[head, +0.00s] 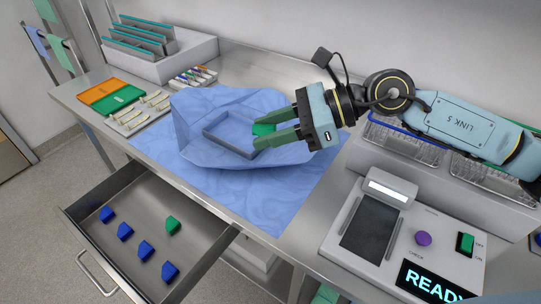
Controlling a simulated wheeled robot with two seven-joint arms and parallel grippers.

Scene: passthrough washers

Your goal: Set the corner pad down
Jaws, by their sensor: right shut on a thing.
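My right gripper (270,129) reaches in from the right and is shut on a green corner pad (262,128). It holds the pad over the blue wrap (190,152), by the right side of a grey rectangular tray (221,140) lying on the wrap. I cannot tell whether the pad touches the tray or wrap; the fingers partly hide it. Another green corner pad (172,226) and several blue pads (145,248) lie in the open drawer (205,237). My left gripper is not in view.
A control unit with a dark panel (369,232), purple button (423,239) and green switch (465,243) stands at right. Wire baskets (405,140) are behind it. Orange and green trays (113,97), small tools and a rack (160,60) occupy the back left.

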